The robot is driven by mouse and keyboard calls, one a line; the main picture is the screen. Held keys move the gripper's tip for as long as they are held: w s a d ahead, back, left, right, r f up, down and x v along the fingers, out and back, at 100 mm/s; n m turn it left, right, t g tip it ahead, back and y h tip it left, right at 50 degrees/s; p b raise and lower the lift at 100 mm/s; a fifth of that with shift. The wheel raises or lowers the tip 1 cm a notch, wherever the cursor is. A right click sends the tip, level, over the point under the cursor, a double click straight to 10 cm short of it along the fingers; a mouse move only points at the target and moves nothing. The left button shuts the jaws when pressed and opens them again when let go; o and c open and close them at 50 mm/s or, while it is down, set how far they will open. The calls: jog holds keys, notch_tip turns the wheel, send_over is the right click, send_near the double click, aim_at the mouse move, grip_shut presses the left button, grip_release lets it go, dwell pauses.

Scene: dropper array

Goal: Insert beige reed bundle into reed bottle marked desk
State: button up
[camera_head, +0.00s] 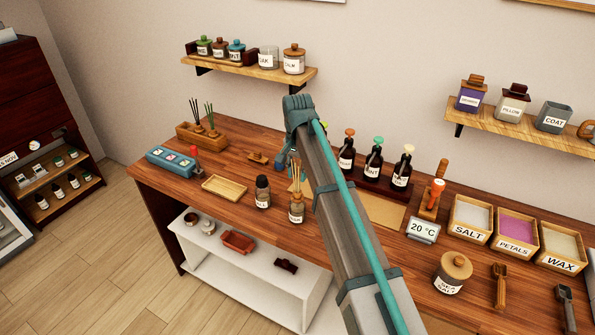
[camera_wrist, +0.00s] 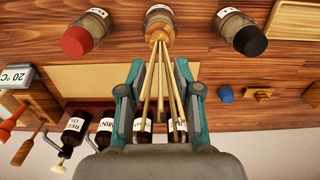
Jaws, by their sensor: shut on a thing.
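My gripper (camera_wrist: 158,80) is shut on the beige reed bundle (camera_wrist: 161,88), whose sticks fan out between the fingers in the wrist view. The sticks converge at the collar of a glass bottle (camera_wrist: 159,20) and seem to meet its mouth; how deep they sit I cannot tell. The bottle's label is too small to read surely. In the head view, this bottle (camera_head: 296,211) stands upright near the table's front edge, with the beige reeds (camera_head: 297,181) above its neck. My arm hides most of the gripper there.
A dark-capped bottle (camera_head: 262,192) stands just left. A red-capped bottle (camera_wrist: 82,34) stands on the other side. Dark dropper bottles (camera_head: 374,162) stand behind my arm. An empty wooden tray (camera_head: 224,188) lies left.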

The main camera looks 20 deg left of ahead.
jog(key=shift+f, duration=0.1)
jog(key=o, duration=1.2)
jog(key=shift+c, duration=0.2)
